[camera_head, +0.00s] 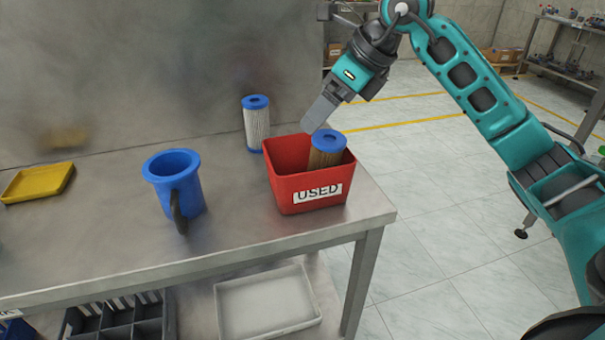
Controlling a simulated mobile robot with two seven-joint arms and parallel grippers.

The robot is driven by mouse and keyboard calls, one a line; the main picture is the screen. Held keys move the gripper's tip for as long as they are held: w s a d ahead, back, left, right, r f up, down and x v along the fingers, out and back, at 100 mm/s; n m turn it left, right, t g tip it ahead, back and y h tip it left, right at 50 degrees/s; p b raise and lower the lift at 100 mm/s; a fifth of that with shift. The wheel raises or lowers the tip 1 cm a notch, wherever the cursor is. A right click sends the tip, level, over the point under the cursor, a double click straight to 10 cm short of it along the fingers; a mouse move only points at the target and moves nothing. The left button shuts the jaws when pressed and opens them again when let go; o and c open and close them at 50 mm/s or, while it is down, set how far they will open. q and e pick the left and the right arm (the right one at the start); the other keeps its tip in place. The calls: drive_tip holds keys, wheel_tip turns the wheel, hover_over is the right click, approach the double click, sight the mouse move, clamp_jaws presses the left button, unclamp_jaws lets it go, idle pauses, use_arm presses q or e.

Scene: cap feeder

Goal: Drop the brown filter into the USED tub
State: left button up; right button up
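The brown filter (322,159) has a blue cap and stands inside the red USED tub (285,185), near its right back side. Its lower part is hidden by the tub's front wall. My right gripper (314,120) reaches in from the upper right, its fingertips just above and left of the filter's blue cap. The fingers show side-on as one grey slab, so I cannot tell their gap or whether they touch the cap. My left gripper is not in view.
A white filter (257,128) with blue ends stands on the steel table (110,237) behind the tub. A blue housing (178,187) with a dark handle stands left of the tub. A yellow tray (38,183) lies far left. A white tray (265,303) sits below.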

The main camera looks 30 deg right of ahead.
drive_tip(key=shift+o, duration=0.5)
drive_tip(key=p+v, duration=0.2)
drive_tip(key=v, duration=1.1)
